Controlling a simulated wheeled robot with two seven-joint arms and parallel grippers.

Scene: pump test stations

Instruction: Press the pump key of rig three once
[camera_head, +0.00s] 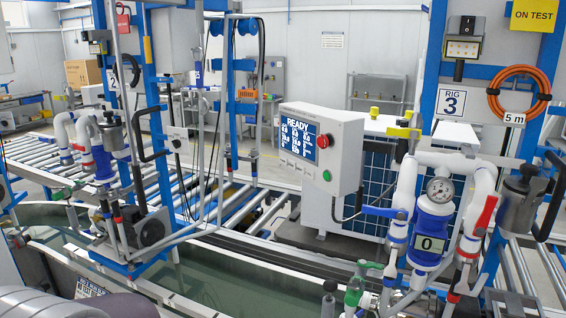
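The rig three sign (451,103) hangs on a blue post at the right. A white control box (345,150) stands left of it. Its blue screen (297,138) reads READY above rows of figures too small to read. A row of small keys (297,168) lies under the screen; their labels are too small to read, so I cannot tell which is the pump key. A red button (323,141) and a green button (327,175) sit on the box's right part.
White pipes with a pressure gauge (440,190), a blue meter (430,243) showing 0, a red lever (487,214) and a blue lever (385,212) stand right of the box. Another rig (105,150) stands left. A water trough (215,285) runs along the front.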

